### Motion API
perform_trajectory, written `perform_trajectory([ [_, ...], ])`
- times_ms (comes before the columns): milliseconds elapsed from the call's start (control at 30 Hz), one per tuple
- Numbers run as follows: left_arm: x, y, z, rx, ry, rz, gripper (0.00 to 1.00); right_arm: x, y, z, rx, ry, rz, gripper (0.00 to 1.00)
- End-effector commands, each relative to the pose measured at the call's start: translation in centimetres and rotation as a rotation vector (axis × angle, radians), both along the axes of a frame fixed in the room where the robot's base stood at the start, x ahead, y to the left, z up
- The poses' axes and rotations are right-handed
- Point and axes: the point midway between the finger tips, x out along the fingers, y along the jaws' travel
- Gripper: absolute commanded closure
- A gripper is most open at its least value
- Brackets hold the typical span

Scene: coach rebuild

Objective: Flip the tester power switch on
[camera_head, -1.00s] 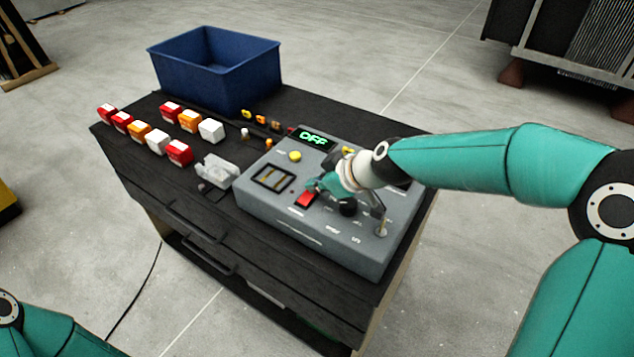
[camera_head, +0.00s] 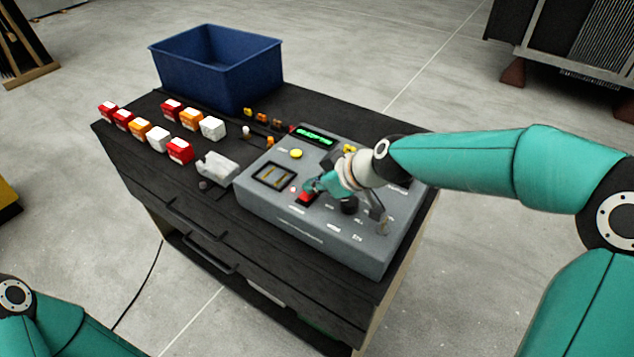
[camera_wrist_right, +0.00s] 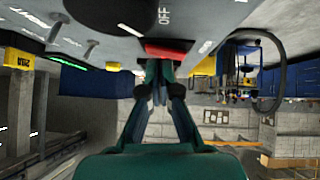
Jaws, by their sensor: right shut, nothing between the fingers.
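The grey tester (camera_head: 330,235) sits on the right part of the black cabinet top. Its red power switch (camera_head: 305,197) is on the top face, and it also shows in the right wrist view (camera_wrist_right: 168,50). The green display (camera_head: 313,135) is lit with a line of text too small to read. My right gripper (camera_head: 311,187) is shut and empty, its fingertips at the red switch; I cannot tell for sure whether they touch. In the wrist view the fingertips (camera_wrist_right: 160,68) are together just below the switch. My left gripper is out of view; only part of that arm shows.
A blue bin (camera_head: 215,75) stands at the cabinet's back left. Several red, orange and white blocks (camera_head: 158,138) and a clear-white part (camera_head: 218,167) lie left of the tester. A yellow button (camera_head: 296,153) and a black knob (camera_head: 349,204) are close to my right gripper.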

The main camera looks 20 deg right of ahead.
Motion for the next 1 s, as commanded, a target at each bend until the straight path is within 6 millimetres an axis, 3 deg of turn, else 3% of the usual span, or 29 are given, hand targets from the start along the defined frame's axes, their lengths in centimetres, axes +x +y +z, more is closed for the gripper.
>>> perform_trajectory([
  [367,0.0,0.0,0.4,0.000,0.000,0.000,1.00,0.1,0.0,0.6,0.000,-0.002,0.000,1.00],
  [633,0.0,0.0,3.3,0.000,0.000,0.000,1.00,0.4,-0.4,4.9,0.000,-0.004,0.000,1.00],
  [700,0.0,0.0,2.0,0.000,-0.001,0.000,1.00,-0.4,-1.4,5.1,0.000,-0.007,-0.002,1.00],
  [1000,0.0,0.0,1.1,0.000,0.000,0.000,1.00,-3.4,-4.6,9.3,-0.001,-0.005,-0.002,1.00],
])
